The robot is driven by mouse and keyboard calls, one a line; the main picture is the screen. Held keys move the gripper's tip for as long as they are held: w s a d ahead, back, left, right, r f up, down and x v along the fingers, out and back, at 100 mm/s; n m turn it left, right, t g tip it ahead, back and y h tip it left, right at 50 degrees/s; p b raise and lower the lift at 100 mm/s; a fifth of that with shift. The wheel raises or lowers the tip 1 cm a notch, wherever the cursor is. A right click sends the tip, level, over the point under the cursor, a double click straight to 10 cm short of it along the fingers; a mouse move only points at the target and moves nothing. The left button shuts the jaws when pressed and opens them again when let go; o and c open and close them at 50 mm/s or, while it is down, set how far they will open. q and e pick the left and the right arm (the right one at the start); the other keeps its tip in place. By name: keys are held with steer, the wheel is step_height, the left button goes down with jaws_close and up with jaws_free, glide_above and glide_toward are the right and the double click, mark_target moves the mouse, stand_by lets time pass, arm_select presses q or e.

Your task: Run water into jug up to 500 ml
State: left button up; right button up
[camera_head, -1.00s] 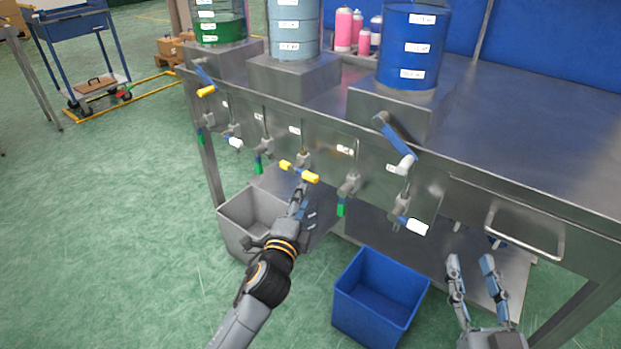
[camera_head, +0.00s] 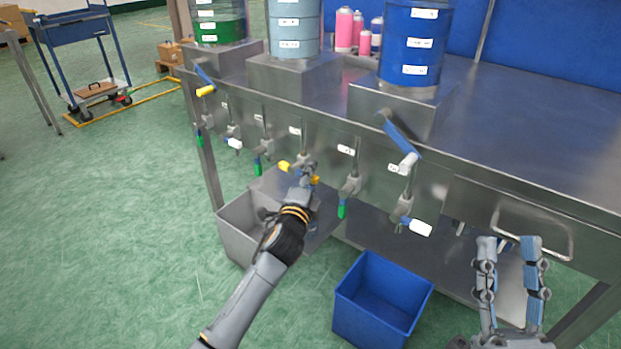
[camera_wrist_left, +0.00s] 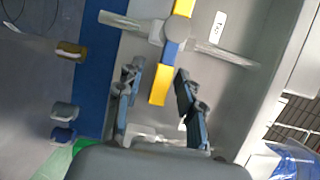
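A tap with a yellow-ended lever (camera_head: 284,166) is on the front panel of the steel bench, in the middle of a row of taps. My left gripper (camera_head: 308,170) is at this tap and partly covers it. In the left wrist view, its two fingers (camera_wrist_left: 160,72) are apart, with the yellow end of the lever (camera_wrist_left: 160,87) between them; I see gaps on both sides. My right gripper (camera_head: 510,243) is open and empty in front of the bench's right part. I cannot make out a jug in either view.
A grey bin (camera_head: 233,238) and a blue bin (camera_head: 378,301) are below the taps. Other taps have green or white ends. A blue tank (camera_head: 412,45) and other tanks stand on the bench. A metal handle (camera_head: 535,238) is close behind my right gripper.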

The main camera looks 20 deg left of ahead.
arm_select(q)
jaws_close()
